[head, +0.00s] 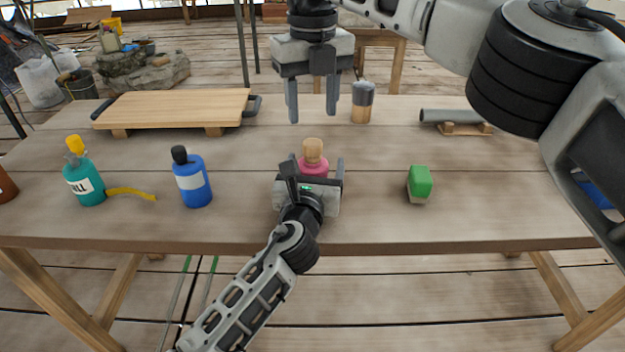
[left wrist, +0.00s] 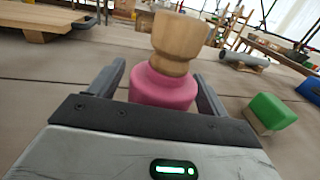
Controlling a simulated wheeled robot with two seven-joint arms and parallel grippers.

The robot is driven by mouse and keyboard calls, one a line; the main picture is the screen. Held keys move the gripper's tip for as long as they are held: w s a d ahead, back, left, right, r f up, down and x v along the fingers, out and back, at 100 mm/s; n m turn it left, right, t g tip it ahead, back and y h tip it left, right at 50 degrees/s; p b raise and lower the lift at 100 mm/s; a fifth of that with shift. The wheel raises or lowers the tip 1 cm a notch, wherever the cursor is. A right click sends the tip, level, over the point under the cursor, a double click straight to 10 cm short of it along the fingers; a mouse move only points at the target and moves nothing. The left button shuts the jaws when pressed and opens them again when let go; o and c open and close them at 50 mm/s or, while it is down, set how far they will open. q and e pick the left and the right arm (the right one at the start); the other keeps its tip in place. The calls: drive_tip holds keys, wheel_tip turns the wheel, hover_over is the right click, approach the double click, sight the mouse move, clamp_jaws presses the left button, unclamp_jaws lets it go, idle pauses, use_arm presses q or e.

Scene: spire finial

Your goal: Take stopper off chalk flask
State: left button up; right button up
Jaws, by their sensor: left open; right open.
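A pink flask (head: 314,169) with a wooden stopper (head: 313,150) in its top stands on the table; no label shows, and I take it for the chalk flask. In the left wrist view the pink flask (left wrist: 160,88) and its flared stopper (left wrist: 178,42) are close and clear. My left gripper (head: 316,164) is open, with a finger on either side of the flask; contact cannot be told. My right gripper (head: 312,117) is open and empty, fingers pointing down, above and behind the stopper.
A blue bottle (head: 193,185) and a teal bottle (head: 84,185) with a yellow strap stand to the left. A green-topped block (head: 420,183) is at right. Behind are a wooden board (head: 175,108), a grey-topped jar (head: 362,104) and a grey tube (head: 450,116).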

sight(313, 142)
use_arm(q)
drive_tip(key=shift+w, duration=0.1)
drive_tip(key=c, duration=1.3)
drive_tip(key=shift+c, duration=0.8)
use_arm(e)
drive_tip(key=shift+o, duration=0.9)
drive_tip(key=shift+s+d+r+n, duration=0.1)
drive_tip(key=shift+s+r+n, duration=0.1)
drive_tip(key=shift+r+n, duration=0.25)
drive_tip(key=f+n, duration=0.1)
drive_tip(key=f, duration=0.1)
drive_tip(key=f+n, duration=0.1)
drive_tip(key=f, duration=0.2)
drive_tip(key=f+n+t+y, duration=0.1)
drive_tip(key=f, duration=0.2)
drive_tip(key=shift+w+f+n, duration=0.2)
drive_tip(key=shift+f+n, duration=0.05)
drive_tip(key=c, duration=1.2)
